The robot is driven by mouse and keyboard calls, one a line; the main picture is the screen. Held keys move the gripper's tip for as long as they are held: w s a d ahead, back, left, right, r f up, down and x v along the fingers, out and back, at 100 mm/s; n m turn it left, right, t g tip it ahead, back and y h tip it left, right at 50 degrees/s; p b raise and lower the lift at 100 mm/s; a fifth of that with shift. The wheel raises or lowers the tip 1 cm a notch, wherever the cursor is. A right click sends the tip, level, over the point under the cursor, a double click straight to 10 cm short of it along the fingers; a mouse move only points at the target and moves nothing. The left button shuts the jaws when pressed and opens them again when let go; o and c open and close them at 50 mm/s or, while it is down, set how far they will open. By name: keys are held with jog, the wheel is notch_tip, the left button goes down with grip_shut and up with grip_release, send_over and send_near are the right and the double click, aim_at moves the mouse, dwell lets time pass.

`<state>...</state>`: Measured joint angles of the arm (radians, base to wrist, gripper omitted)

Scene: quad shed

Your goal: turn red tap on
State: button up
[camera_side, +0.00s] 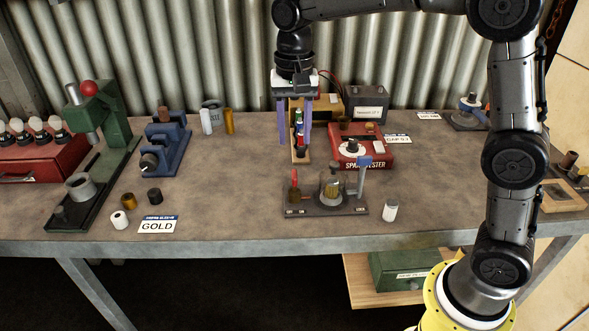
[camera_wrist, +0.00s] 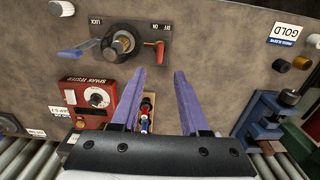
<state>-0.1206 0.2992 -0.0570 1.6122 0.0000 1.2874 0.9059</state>
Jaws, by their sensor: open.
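The red tap (camera_side: 294,188) is a small red lever at the left end of a dark fixture plate (camera_side: 325,208) near the table's front edge. The red tap also shows in the wrist view (camera_wrist: 159,50), near printed ON and OFF marks.
A red spark tester (camera_side: 362,155) stands behind the fixture. A narrow wooden tray (camera_side: 301,155) with small coloured parts lies below my gripper. A white cylinder (camera_side: 390,210) stands to the right, a blue vise (camera_side: 166,145) to the left.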

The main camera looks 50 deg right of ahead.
aim_at(294, 174)
notch_tip(294, 174, down, 10)
jog(key=shift+r, duration=0.1)
dwell(0.4)
grip_shut()
